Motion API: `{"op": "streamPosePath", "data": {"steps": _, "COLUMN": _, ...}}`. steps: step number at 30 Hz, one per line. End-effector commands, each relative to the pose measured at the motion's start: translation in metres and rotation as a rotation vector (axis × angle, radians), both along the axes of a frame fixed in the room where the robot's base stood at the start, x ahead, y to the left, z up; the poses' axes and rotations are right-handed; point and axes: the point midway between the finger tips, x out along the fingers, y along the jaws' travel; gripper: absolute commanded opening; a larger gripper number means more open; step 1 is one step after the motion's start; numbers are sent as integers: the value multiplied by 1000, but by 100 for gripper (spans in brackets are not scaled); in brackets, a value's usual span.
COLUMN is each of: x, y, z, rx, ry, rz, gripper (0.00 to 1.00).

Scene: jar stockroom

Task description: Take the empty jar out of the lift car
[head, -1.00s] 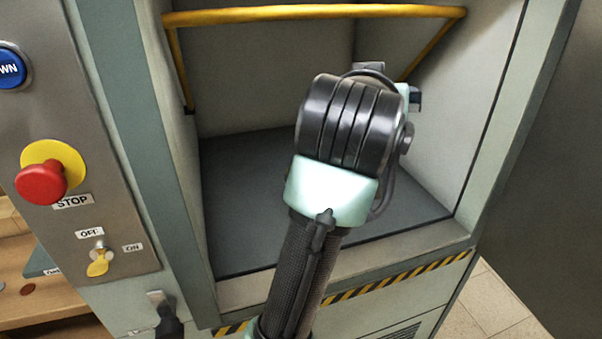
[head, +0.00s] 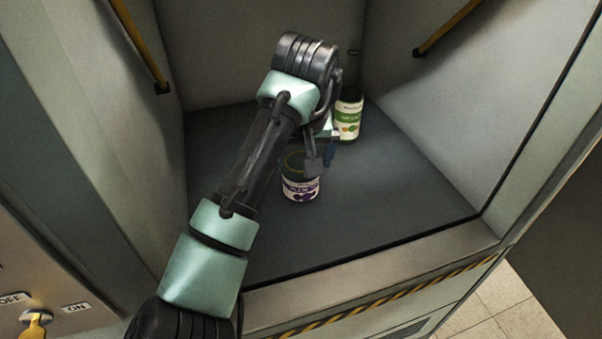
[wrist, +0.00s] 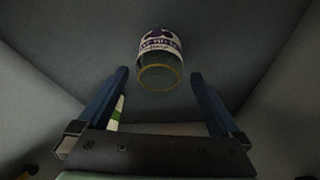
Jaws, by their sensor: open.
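A jar with a white and purple label (head: 300,190) stands upright on the lift car floor (head: 400,205). In the wrist view this jar (wrist: 160,50) shows clear glass with a yellowish rim and looks empty. My gripper (head: 321,162) is open, just above and beside the jar in the head view. In the wrist view the jar lies beyond the gap between the two blue fingers (wrist: 158,75), apparently untouched. A second jar with a green label (head: 349,118) stands farther back, partly behind my gripper; its contents are unclear. A strip of it shows beside the left finger.
The car's side walls (head: 480,100) enclose the floor. Yellow rails (head: 446,28) run along the walls above. A sill with a black and yellow striped edge (head: 390,298) crosses the front. The floor to the right of the jars is clear.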

Motion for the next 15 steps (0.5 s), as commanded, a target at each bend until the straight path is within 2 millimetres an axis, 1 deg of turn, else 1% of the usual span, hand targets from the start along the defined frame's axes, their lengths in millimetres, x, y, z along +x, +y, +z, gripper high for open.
{"op": "streamPosePath", "data": {"steps": 1, "x": 3, "y": 1, "z": -10, "rx": 0, "ry": 3, "rz": 1, "gripper": 100}}
{"op": "streamPosePath", "data": {"steps": 3, "x": 7, "y": 1, "z": -19, "rx": 0, "ry": 1, "rz": 0, "gripper": 100}}
{"op": "streamPosePath", "data": {"steps": 10, "x": 14, "y": 1, "z": -34, "rx": 1, "ry": 0, "rz": -1, "gripper": 100}}
{"op": "streamPosePath", "data": {"steps": 15, "x": 24, "y": 2, "z": -57, "rx": 2, "ry": 0, "rz": 0, "gripper": 100}}
